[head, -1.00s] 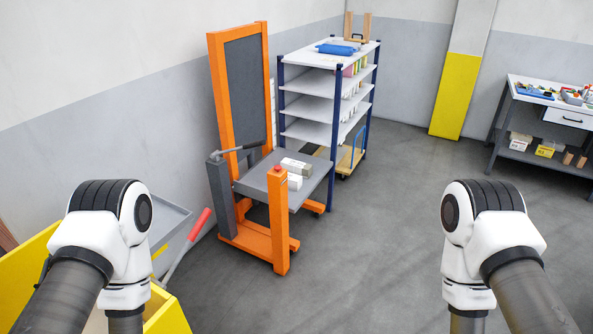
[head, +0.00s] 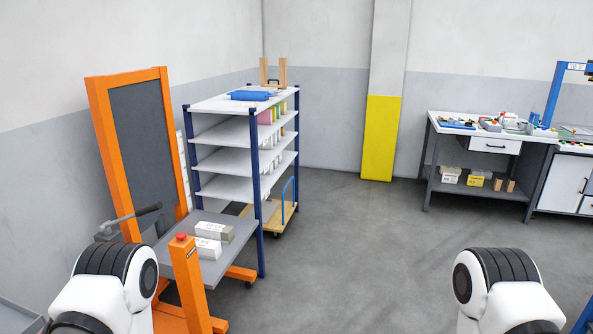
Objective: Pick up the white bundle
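The white bundle (head: 206,248) lies on the grey platform (head: 238,222) of the orange stacker (head: 190,283), at the left of the head view. A greyish bundle with a pale band (head: 215,231) lies just behind it on the same platform. The stacker's front post with a red knob stands at the near left of the white bundle. Only upper parts of my two arms show at the bottom of the view. Both grippers are out of view.
A shelf unit (head: 226,160) with blue posts stands behind the stacker, with a wooden cart (head: 275,213) beside it. A workbench (head: 468,134) stands along the back right, near a yellow-and-white pillar (head: 380,138). Grey floor (head: 370,240) is clear in the middle.

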